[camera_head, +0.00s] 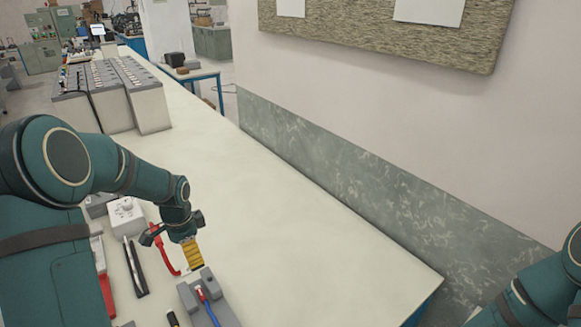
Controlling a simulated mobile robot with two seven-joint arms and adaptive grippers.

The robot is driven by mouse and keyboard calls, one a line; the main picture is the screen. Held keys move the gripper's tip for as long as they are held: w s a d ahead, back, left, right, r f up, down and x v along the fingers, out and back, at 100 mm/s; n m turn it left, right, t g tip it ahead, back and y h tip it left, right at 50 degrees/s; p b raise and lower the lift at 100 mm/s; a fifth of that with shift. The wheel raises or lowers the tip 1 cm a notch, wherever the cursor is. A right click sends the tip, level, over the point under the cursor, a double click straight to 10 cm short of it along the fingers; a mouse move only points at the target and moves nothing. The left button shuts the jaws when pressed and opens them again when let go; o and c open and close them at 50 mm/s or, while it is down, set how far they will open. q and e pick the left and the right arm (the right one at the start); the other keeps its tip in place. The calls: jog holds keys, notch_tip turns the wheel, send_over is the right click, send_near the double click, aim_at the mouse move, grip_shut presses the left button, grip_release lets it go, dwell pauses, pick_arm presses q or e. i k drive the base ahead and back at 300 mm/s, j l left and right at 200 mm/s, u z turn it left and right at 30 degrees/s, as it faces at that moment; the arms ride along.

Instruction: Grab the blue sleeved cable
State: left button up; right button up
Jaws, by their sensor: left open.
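The blue sleeved cable (208,309) lies along the top of a grey block (225,312) at the bottom of the picture, with a small red part near its far end. The lower end of the block is cut off by the frame edge. My left gripper (174,230) is open above the bench, beyond the cable and a little to its left, apart from it. A yellow banded piece (192,253) shows just below the gripper; I cannot tell whether they touch. My right arm enters at the lower right, but its gripper is out of view.
Grey battery rows (115,92) stand at the far left. The bench (290,240) is clear to the right, up to the wall.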

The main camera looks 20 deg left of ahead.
aim_at(202, 296)
jog(key=k, duration=1)
